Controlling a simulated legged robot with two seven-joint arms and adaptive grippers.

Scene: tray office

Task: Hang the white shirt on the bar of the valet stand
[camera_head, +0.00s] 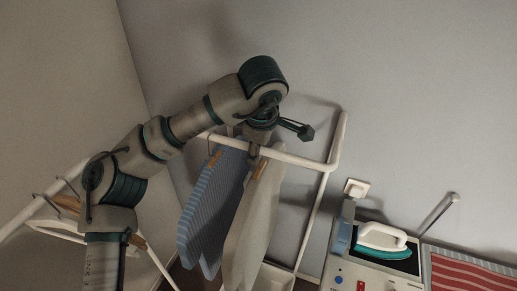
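The white shirt (257,222) hangs below the front bar of the white tubular valet stand (300,160), on a hanger with a brown wooden end. It hangs just right of a blue striped shirt (213,210). My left gripper (279,141) is right above the white shirt's hanger, at the bar. One dark finger is spread out to the right, clear of the hanger, and the gripper looks open. The wrist and gripper hide the hanger's hook, so I cannot tell how it sits on the bar. My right gripper is not in view.
Another white rack (45,200) with hangers stands at the far left, partly behind my arm. At the lower right are an iron (383,238) with a white handle, a grey box with buttons (350,277) and a red striped cloth (465,272). A wall socket (356,188) is behind.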

